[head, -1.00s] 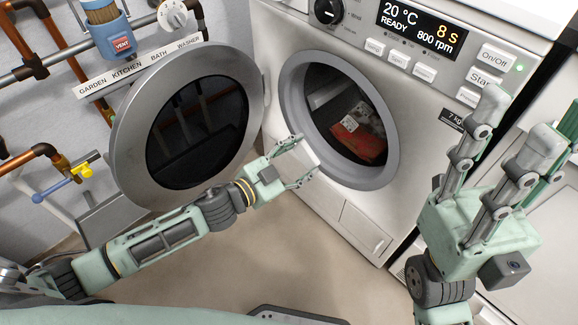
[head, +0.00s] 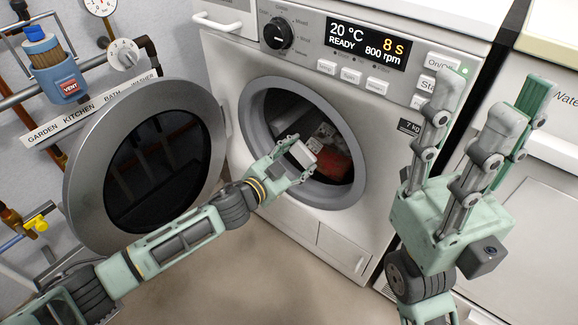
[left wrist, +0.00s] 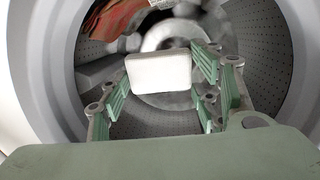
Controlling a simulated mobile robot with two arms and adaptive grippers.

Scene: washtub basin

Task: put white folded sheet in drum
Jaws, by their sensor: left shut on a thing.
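The white folded sheet (head: 303,154) is a small white block between the fingers of my left gripper (head: 298,163). In the left wrist view the sheet (left wrist: 160,72) sits between the green finger pads, with the drum (left wrist: 262,58) behind it. The gripper is shut on it at the lower front of the washer's round opening (head: 250,112). I cannot tell how far inside the rim the sheet is. My right gripper (head: 474,118) is open and empty, raised in front of the washer's right side.
The round washer door (head: 85,170) stands open on the left. Red and pale cloth (head: 332,163) lies inside the drum; reddish cloth (left wrist: 112,20) shows at upper left in the wrist view. The washer display (head: 367,42) reads READY. Pipes and a blue vent cup (head: 57,75) are at far left.

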